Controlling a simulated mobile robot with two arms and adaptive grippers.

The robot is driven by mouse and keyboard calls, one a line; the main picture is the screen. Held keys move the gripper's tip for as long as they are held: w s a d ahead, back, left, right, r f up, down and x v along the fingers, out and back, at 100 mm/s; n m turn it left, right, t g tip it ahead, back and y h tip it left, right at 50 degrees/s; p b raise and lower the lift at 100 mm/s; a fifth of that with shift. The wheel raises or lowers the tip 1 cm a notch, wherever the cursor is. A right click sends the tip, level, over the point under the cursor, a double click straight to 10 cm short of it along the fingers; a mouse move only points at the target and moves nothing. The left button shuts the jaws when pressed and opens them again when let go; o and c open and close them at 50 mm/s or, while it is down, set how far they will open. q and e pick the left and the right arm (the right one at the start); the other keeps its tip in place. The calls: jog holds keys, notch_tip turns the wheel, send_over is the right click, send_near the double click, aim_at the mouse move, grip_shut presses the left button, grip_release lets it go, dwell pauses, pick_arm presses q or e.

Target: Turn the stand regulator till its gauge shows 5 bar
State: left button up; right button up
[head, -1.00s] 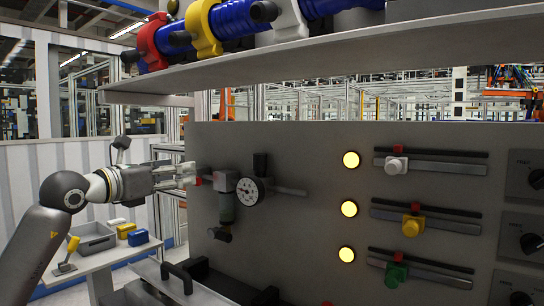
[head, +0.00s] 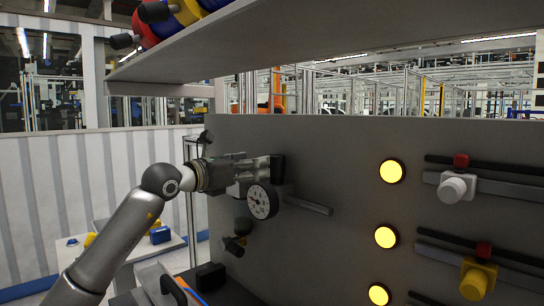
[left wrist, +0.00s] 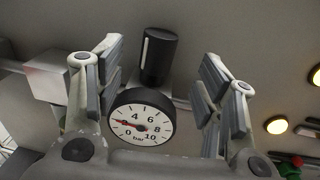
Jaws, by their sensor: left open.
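The regulator stands on the grey panel, with a black cylindrical knob (head: 278,168) on top and a round white gauge (head: 262,202) below it. In the left wrist view the knob (left wrist: 158,55) has a white line along its side. The gauge there (left wrist: 141,121) is marked 0 to 10 bar, and its red needle points at about 2. My left gripper (head: 264,167) is open. In the left wrist view its fingers (left wrist: 160,72) stand apart on either side of the knob, with a gap on both sides. My right gripper is not in view.
A pipe (head: 308,205) runs right from the gauge along the panel. Yellow lamps (head: 385,237) and sliders with white (head: 457,187) and yellow (head: 478,279) handles are further right. A shelf (head: 300,45) overhangs the panel. A small table (head: 165,250) stands behind my left arm.

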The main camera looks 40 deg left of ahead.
aim_at(271, 162)
pick_arm(q)
jog(key=w+p, duration=0.1)
jog(key=w, duration=0.1)
jog(key=w+p, duration=0.2)
jog(key=shift+w+r+p, duration=0.2)
jog(key=shift+w+p, duration=0.1)
jog(key=shift+w, duration=0.1)
jog(key=w+p, duration=0.2)
jog(key=w, duration=0.1)
jog(key=shift+f, duration=0.2)
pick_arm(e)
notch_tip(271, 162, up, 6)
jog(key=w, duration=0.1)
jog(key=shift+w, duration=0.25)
pick_arm(q)
jog(key=shift+c, duration=0.5)
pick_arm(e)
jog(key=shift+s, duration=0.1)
pick_arm(q)
jog(key=c, duration=0.9)
jog(key=shift+c, duration=0.2)
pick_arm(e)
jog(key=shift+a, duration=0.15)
